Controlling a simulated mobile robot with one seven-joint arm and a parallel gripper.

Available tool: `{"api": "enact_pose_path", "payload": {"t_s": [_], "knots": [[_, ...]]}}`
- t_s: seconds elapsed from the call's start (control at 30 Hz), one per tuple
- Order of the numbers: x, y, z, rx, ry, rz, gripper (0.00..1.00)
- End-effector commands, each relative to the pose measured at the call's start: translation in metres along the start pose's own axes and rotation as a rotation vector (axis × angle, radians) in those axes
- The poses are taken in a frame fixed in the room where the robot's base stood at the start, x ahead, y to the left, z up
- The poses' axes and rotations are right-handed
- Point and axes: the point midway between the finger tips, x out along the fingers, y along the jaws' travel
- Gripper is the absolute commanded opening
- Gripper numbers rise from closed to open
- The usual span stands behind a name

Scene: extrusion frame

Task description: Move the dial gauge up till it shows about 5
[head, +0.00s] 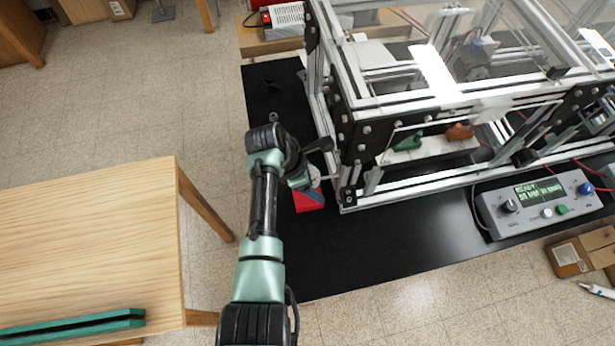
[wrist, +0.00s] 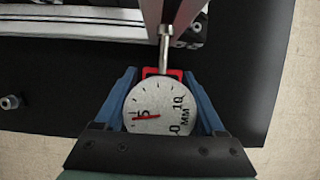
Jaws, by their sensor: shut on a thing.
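The dial gauge (wrist: 155,100) has a round pale face with the marks 0, 5, 10 and MM. Its thin red needle points left in the wrist view, close to the 5. A metal stem (wrist: 165,50) runs from it, with a red part (wrist: 163,72) at the joint. My gripper (wrist: 159,76) is shut on the gauge, one blue finger at each side of the face. In the head view my gripper (head: 302,178) is by the near left corner of the frame, and my wrist mostly hides the gauge.
The aluminium extrusion frame (head: 440,108) stands on a black bench top (head: 370,250). A red block (head: 309,201) is beside its corner. A grey control box (head: 535,205) with a lit display is at right. A wooden table (head: 90,240) is at left.

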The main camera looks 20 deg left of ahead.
Motion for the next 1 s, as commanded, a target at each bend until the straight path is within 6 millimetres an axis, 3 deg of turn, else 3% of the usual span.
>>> {"api": "enact_pose_path", "payload": {"t_s": [0.7,0.73,0.87,1.0], "knots": [[0.0012,0.0011,0.0002,0.002,-0.002,0.003,0.0],[0.0012,0.0012,0.0002,0.002,-0.002,0.003,0.74],[0.0013,0.001,0.0,0.001,-0.001,0.002,0.97],[0.0017,0.0005,-0.0003,0.001,-0.001,0.001,1.0]]}}
